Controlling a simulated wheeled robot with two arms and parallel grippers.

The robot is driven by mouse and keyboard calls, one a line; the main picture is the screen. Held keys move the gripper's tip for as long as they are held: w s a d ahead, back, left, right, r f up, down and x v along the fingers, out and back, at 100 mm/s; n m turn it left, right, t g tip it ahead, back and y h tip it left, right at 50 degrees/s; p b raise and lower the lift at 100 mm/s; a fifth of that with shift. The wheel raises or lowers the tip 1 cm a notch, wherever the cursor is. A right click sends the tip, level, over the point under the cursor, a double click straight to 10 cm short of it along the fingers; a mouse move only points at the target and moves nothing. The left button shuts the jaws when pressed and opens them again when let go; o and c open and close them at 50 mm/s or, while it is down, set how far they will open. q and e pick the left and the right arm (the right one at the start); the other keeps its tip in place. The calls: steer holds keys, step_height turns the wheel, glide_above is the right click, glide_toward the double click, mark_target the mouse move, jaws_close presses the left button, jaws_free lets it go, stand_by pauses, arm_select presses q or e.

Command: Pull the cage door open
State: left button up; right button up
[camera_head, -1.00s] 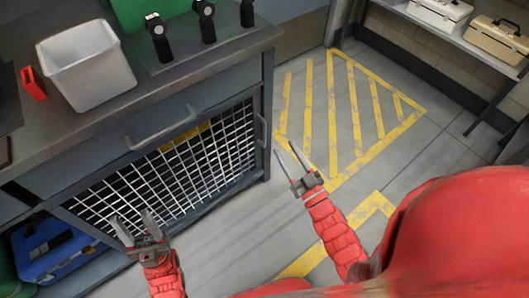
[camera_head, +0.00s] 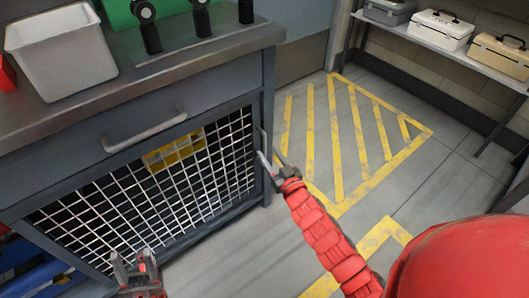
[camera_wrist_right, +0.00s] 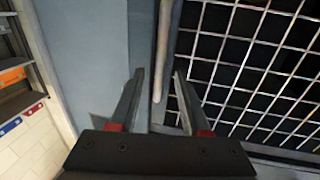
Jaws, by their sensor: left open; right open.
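The cage door (camera_head: 150,196) is a white wire-mesh panel in the front of the grey workbench, and it looks shut. Its upright bar handle (camera_head: 263,143) is at the door's right edge. In the right wrist view the handle (camera_wrist_right: 164,45) runs down between the two fingers. My right gripper (camera_head: 270,164) is open at the handle, a finger on either side; I cannot tell whether they touch it. It also shows in the wrist view (camera_wrist_right: 158,80). My left gripper (camera_head: 133,258) is open and empty in front of the lower mesh.
A drawer with a bar handle (camera_head: 145,130) is above the door. A white bin (camera_head: 62,60) stands on the worktop. A yellow item (camera_head: 175,150) shows at the upper mesh. The striped floor (camera_head: 345,140) on the right is clear. Cases stand on a back shelf (camera_head: 440,45).

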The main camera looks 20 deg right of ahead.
mark_target(265, 148)
steer(key=w, duration=0.2)
steer(key=shift+w+a+f+b, duration=0.15)
steer(key=shift+w+a+b, duration=0.1)
steer(key=shift+w+b, duration=0.15)
steer(key=shift+w+a+r, duration=0.1)
steer(key=shift+w+r, duration=0.1)
steer(key=shift+w, duration=0.35)
jaws_close()
steer(key=shift+f, duration=0.1)
stand_by(0.6)
